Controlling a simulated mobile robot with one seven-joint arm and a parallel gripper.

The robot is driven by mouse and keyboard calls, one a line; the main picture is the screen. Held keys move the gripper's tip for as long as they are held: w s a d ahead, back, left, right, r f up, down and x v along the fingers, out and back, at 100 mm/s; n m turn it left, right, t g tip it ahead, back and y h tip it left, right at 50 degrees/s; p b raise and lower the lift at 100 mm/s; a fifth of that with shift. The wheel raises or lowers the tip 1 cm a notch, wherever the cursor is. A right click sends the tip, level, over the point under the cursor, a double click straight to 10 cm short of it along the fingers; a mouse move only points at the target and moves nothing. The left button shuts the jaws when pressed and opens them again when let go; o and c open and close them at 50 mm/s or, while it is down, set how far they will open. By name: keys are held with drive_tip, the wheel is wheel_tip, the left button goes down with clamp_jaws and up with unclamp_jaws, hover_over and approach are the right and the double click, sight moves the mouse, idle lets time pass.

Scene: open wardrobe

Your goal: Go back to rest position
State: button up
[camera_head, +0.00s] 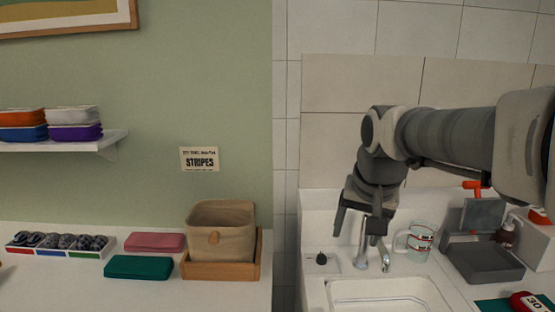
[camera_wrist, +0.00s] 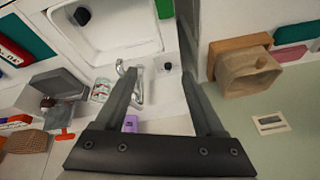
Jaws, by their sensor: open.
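My gripper (camera_head: 360,228) hangs pointing down in the right half of the head view, above the back edge of the sink, in front of the faucet (camera_head: 363,256). Its two fingers are apart. In the wrist view my gripper (camera_wrist: 162,76) shows the fingers spread, with nothing held between them. The faucet also shows in the wrist view (camera_wrist: 138,95), partly hidden by a finger. The white sink basin (camera_head: 390,292) lies below in the head view.
A glass mug (camera_head: 418,240) stands right of the faucet, beside a grey tray (camera_head: 482,262). A beige basket (camera_head: 222,232) in a wooden tray, folded cloths (camera_head: 138,267) and a divided box (camera_head: 60,252) sit on the left counter. A shelf (camera_head: 110,139) holds folded stacks.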

drive_tip(key=s+f+n+t+p, duration=0.1)
drive_tip(key=s+f+n+p, duration=0.1)
drive_tip(key=s, duration=1.5)
drive_tip(key=shift+s+a+f+n, duration=0.2)
drive_tip(key=shift+s+f+n, duration=0.15)
drive_tip(key=shift+n, duration=0.45)
